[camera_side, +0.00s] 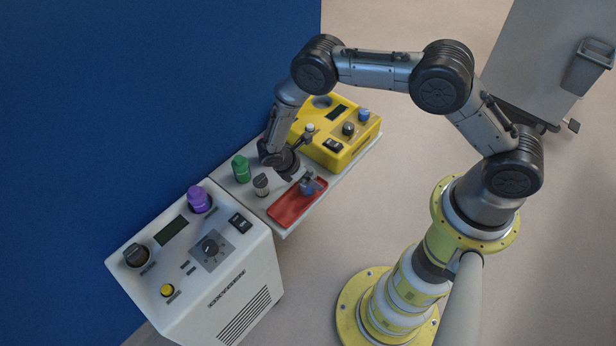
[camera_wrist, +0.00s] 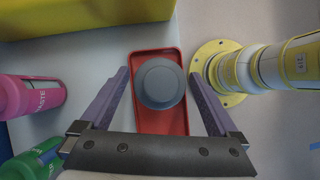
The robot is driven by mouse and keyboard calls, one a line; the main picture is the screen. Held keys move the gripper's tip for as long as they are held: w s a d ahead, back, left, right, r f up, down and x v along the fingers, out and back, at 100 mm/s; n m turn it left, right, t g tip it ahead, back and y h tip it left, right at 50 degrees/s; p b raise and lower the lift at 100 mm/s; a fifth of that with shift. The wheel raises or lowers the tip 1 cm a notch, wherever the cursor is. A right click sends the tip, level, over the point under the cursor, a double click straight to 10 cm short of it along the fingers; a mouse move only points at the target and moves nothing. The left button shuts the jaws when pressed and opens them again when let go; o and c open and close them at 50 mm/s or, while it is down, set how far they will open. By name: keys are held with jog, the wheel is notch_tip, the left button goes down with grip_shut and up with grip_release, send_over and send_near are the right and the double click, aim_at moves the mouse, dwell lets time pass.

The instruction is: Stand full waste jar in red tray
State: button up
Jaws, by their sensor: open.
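A jar with a round grey lid (camera_wrist: 160,84) stands in the red tray (camera_wrist: 147,57), seen from above in the wrist view; its label is hidden. In the side view, its bluish body (camera_side: 308,188) shows in the upper right part of the red tray (camera_side: 286,212). My gripper (camera_wrist: 159,76) is open, with one finger on each side of the jar and a gap to the lid on both sides. In the side view, my gripper (camera_side: 304,176) is low over the tray and partly hides the jar.
A pink jar (camera_wrist: 17,97) marked WASTE and a green jar (camera_wrist: 35,162) stand left of my gripper.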

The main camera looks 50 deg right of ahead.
jog(key=v, duration=1.2)
jog(key=s+d+r+m+t+y, duration=0.1)
jog(key=s+d+r+m, duration=0.15)
jog(key=r, duration=0.65)
jog(key=s+d+r+m+t+y, duration=0.1)
jog(key=r+m, duration=0.2)
jog(key=r, duration=0.6)
jog(key=s+d+r+m+y, duration=0.1)
jog(key=s+r+m, duration=0.15)
jog(key=r, duration=0.55)
jog(key=s+d+r+m+t+y, duration=0.1)
jog(key=s+r+m, duration=0.3)
jog(key=s, duration=0.6)
jog(key=s+d+r+m+t+y, duration=0.1)
jog(key=s+r+m+t, duration=0.2)
jog(key=s, duration=0.7)
notch_tip(320, 180, up, 2)
jog(key=shift+d+r+m+t+y, duration=0.2)
jog(key=shift+d+m+t+y, duration=0.05)
jog(key=shift+m+t+y, duration=0.15)
